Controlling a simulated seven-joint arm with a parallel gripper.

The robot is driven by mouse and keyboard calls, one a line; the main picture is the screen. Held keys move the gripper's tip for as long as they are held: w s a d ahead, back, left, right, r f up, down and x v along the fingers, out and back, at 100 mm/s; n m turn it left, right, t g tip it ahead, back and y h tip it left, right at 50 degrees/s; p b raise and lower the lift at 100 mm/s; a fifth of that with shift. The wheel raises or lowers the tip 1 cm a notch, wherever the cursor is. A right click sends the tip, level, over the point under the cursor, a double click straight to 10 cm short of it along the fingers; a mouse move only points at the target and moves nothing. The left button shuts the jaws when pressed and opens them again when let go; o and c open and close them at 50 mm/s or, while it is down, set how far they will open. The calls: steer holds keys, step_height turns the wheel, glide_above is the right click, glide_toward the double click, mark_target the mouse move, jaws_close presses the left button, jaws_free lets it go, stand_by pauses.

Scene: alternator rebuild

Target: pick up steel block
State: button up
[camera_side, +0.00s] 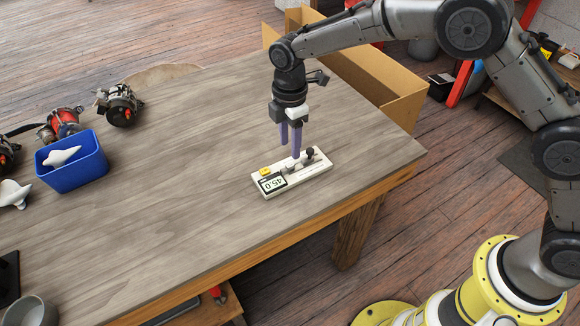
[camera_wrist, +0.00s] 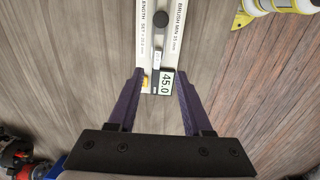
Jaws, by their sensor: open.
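A small pale grey block, which looks like the steel block (camera_side: 290,168), sits on a white measuring gauge (camera_side: 320,167) on the wooden table. It also shows in the wrist view (camera_wrist: 157,57), just beyond my fingertips and beside the gauge's display. My gripper (camera_side: 290,150) has two purple fingers pointing down over the gauge, close to the block. In the wrist view my gripper (camera_wrist: 157,72) is open, with its fingers apart and nothing held between them. I cannot tell the exact height of the fingertips above the gauge.
A blue bin (camera_side: 72,176) and alternator parts (camera_side: 118,105) stand at the left. A cardboard box (camera_side: 395,85) is behind the table. The table's middle is clear.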

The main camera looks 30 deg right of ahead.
mark_target(290, 165)
steer(key=shift+w+d+f, duration=0.1)
steer(key=shift+w+f, duration=0.05)
steer(key=shift+f, duration=1.7)
steer(key=shift+w+d+f, duration=0.1)
steer(key=shift+f, duration=1.75)
jaws_close()
